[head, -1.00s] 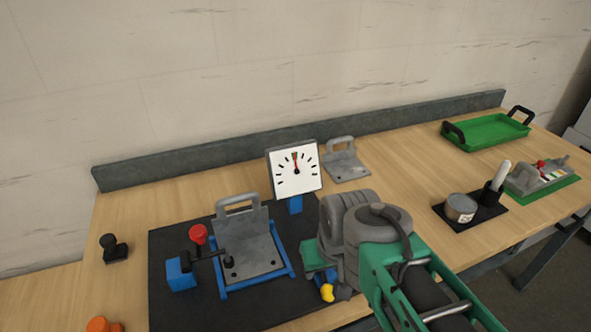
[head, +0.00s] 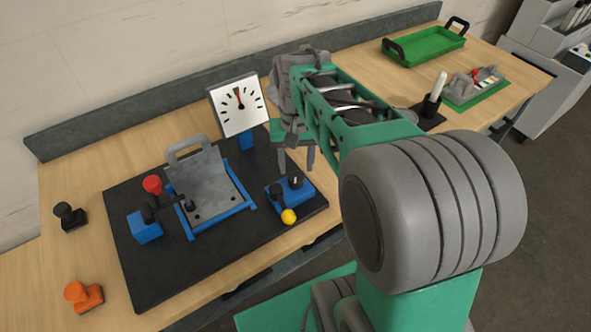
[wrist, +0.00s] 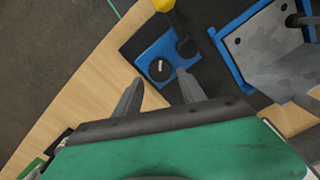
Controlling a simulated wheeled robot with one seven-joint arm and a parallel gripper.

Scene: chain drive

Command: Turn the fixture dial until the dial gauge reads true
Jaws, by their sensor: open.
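The fixture dial (head: 295,181) is a small black knob with a pale mark, on a blue block at the right end of the black mat. It also shows in the wrist view (wrist: 160,68), just beyond and between my fingertips. My gripper (head: 297,160) is open and empty, fingers pointing down above the dial, apart from it. It also shows in the wrist view (wrist: 156,80). The dial gauge (head: 240,106) has a white face, black ticks and a coloured mark at the top. Its dark needle points nearly straight up, near that mark; the exact reading is too small to tell.
A lever with a yellow ball (head: 288,216) stands beside the dial. A grey plate (head: 205,183) sits in a blue frame, with a red-knobbed clamp (head: 152,185) at its left. A green tray (head: 425,46) is at the back right. Black (head: 70,216) and orange (head: 83,296) pieces lie left.

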